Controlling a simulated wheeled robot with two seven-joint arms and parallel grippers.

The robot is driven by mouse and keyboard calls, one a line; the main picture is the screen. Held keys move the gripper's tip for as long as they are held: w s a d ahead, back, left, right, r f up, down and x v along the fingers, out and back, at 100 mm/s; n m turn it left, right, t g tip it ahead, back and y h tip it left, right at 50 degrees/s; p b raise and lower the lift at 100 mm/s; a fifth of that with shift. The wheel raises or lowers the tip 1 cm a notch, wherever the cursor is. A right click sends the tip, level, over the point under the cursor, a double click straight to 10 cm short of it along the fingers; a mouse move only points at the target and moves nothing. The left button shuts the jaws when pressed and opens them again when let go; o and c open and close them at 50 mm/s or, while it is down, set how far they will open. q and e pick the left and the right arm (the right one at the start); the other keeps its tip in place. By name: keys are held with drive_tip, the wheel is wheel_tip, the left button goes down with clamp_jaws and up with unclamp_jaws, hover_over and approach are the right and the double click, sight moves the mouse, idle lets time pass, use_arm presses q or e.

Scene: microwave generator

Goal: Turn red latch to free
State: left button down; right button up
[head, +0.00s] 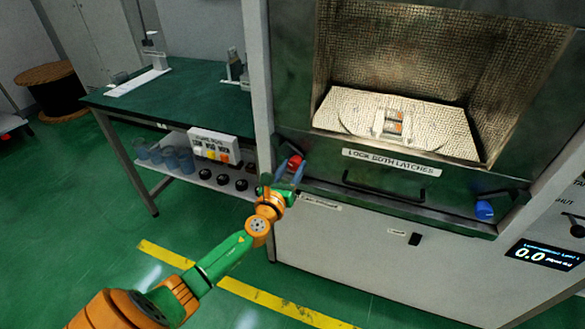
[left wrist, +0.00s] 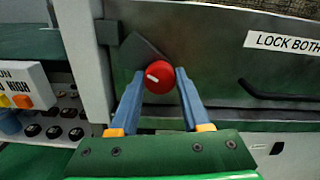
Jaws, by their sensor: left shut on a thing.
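The red latch (head: 295,162) is a round red knob at the lower left of the microwave door, on the left of the "LOCK BOTH LATCHES" label (head: 394,163). In the left wrist view the red latch (left wrist: 158,77) has a white mark slanting toward the upper left, and a dark plate lies behind it. My left gripper (head: 288,172) reaches it from below. Its two blue fingers (left wrist: 158,82) stand on either side of the knob, shut on it. The blue latch (head: 484,209) is at the door's lower right. My right gripper is not in view.
A dark door handle (head: 388,190) lies below the label. A green-topped bench (head: 185,95) with beakers and a switch box (head: 214,146) on its lower shelf stands at the left. A digital display (head: 545,254) is at the lower right. The green floor at the left front is open.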

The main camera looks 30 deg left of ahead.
use_arm(q)
drive_tip(key=n+b, duration=0.1)
drive_tip(key=n, duration=0.2)
drive_tip(key=shift+f+n, duration=0.1)
drive_tip(key=shift+n, duration=0.3)
drive_tip(key=n, duration=0.4)
drive_tip(key=shift+n+b, duration=0.3)
drive_tip(key=shift+b, duration=0.1)
drive_tip(key=n, duration=0.4)
drive_tip(key=shift+n, duration=2.7)
drive_tip(key=shift+c, duration=1.8)
unclamp_jaws()
